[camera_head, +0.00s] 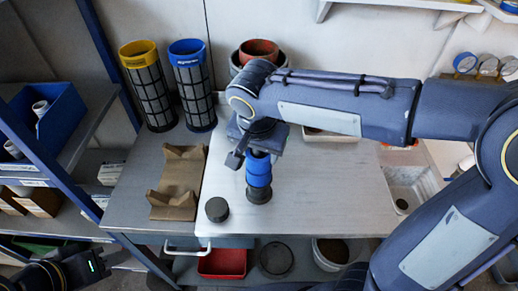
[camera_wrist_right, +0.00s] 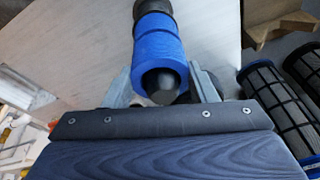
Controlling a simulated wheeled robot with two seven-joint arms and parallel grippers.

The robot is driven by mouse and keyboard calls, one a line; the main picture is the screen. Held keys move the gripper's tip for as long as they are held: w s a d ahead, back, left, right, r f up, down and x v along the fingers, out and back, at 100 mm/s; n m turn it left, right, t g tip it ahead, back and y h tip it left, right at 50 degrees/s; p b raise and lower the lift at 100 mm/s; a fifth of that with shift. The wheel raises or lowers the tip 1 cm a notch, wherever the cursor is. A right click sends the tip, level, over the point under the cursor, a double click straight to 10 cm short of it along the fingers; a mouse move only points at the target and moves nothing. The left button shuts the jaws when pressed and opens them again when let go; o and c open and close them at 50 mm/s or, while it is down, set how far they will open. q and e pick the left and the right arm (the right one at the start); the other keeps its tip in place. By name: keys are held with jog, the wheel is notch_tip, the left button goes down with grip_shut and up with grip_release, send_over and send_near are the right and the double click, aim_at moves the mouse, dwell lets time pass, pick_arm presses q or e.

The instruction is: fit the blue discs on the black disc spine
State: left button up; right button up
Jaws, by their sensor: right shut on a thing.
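The black disc spine stands upright on the table; its dark foot (camera_head: 259,195) shows in the head view and its rounded tip (camera_wrist_right: 161,88) shows in the right wrist view. Blue discs (camera_head: 258,178) are stacked around it. In the right wrist view, the nearest blue disc (camera_wrist_right: 158,48) surrounds the spine's tip, with more blue beyond it. My right gripper (camera_head: 255,148) is above the stack, its fingers either side of the nearest disc and shut on it. The fingers' contact is partly hidden. My left gripper (camera_head: 62,274) is at the lower left corner, dark and partly cut off.
A small black cap (camera_head: 217,209) stands left of the spine. A brown cradle (camera_head: 177,182) lies on the table's left. Yellow-topped (camera_head: 146,85) and blue-topped (camera_head: 193,84) mesh cylinders stand behind it. A red-brown pot (camera_head: 258,50) is at the back. The front right tabletop (camera_head: 330,205) is clear.

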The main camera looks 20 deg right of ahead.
jog(key=shift+f, duration=0.4)
jog(key=o, duration=1.3)
jog(key=v, duration=0.8)
jog(key=shift+f, duration=0.1)
